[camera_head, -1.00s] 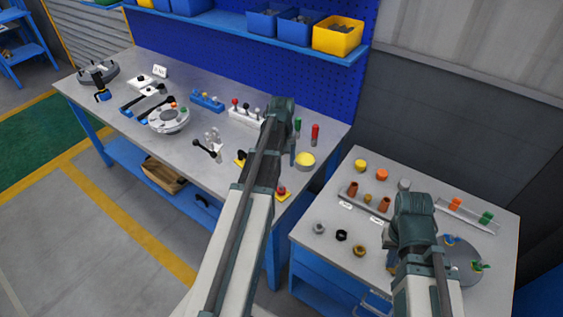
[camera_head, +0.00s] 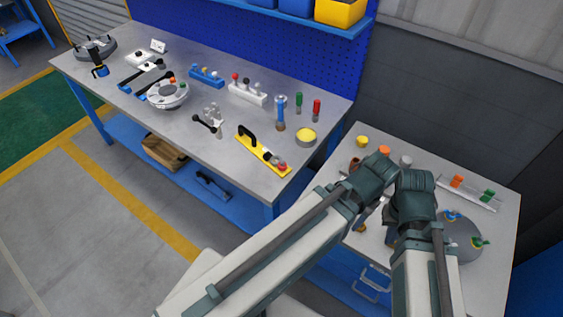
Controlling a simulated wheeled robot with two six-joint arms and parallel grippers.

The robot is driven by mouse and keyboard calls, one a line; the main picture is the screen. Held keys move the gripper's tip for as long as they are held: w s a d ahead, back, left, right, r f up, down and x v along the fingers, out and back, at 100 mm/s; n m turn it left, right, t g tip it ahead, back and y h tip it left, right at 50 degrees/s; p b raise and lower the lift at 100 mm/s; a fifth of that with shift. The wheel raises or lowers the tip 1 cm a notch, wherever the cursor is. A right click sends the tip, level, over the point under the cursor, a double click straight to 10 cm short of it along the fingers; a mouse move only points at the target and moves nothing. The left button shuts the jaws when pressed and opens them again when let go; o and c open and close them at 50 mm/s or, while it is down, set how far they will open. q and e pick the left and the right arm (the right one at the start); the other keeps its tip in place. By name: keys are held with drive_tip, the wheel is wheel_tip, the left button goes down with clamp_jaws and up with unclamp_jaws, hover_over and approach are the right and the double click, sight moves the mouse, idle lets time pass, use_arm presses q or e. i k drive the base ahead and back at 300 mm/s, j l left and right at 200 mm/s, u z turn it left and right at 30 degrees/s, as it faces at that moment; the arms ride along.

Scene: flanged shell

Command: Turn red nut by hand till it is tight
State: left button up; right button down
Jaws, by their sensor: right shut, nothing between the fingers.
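A grey round flanged part (camera_head: 462,246) lies on the small table at the right, partly covered by my right arm. Small blue and yellow-green pieces stand on it; I cannot make out a red nut there. Another round flanged part (camera_head: 166,95) on the long bench carries small orange-red and green pieces, too small to identify. My right gripper (camera_head: 390,238) points down over the small table, left of the grey part, shut and empty, its fingers partly hidden by its wrist. My left arm reaches over the small table beside it; its fingers are hidden, so I cannot tell their state.
The small table (camera_head: 340,165) also holds a yellow cap (camera_head: 361,141), an orange cap (camera_head: 384,150) and a rack (camera_head: 470,203) with orange and green pieces. The long bench (camera_head: 215,150) holds a yellow tool (camera_head: 262,153) and several others. My two wrists are very close together.

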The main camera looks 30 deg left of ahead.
sight(280, 169)
drive_tip(key=j+z, duration=0.1)
drive_tip(key=z, duration=0.35)
drive_tip(key=j+z, duration=0.15)
drive_tip(key=z, duration=0.25)
drive_tip(key=k+j+z, duration=0.1)
drive_tip(key=j+z, duration=0.15)
drive_tip(key=k+j+z, duration=0.1)
drive_tip(key=j+z, duration=0.15)
drive_tip(key=j, duration=0.25)
drive_tip(key=k+j+z, duration=0.35)
drive_tip(key=j+z, duration=0.15)
drive_tip(key=k+j, duration=0.4)
drive_tip(key=j, duration=0.25)
drive_tip(key=k+j+z, duration=0.1)
drive_tip(key=k+j, duration=0.35)
drive_tip(key=j, duration=0.2)
drive_tip(key=k+j+z, duration=0.1)
drive_tip(key=k+j, duration=0.3)
drive_tip(key=j, duration=0.2)
